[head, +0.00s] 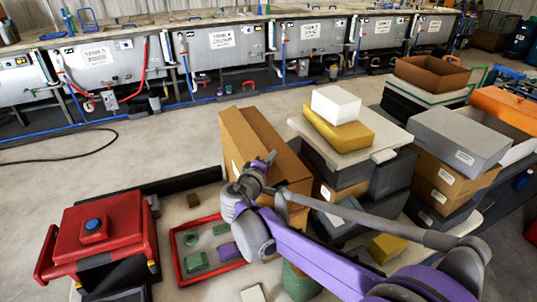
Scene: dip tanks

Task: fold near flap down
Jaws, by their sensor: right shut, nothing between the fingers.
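A brown cardboard box (238,142) stands in the middle of the head view, with tall tan panels leaning to the right. My right gripper (268,160) is in front of these panels, at the end of the purple arm from the lower right. It is shut and empty. Whether it touches the cardboard cannot be told. The gripper and wrist hide part of the box's lower front, and I cannot make out which panel is the near flap. My left gripper is not in view.
A stack with a yellow box (338,132) and a white box (336,105) stands close right of the cardboard. A red-rimmed tray (213,220) with green and purple blocks lies in front. Grey dip tanks (222,48) line the back; open floor lies before them.

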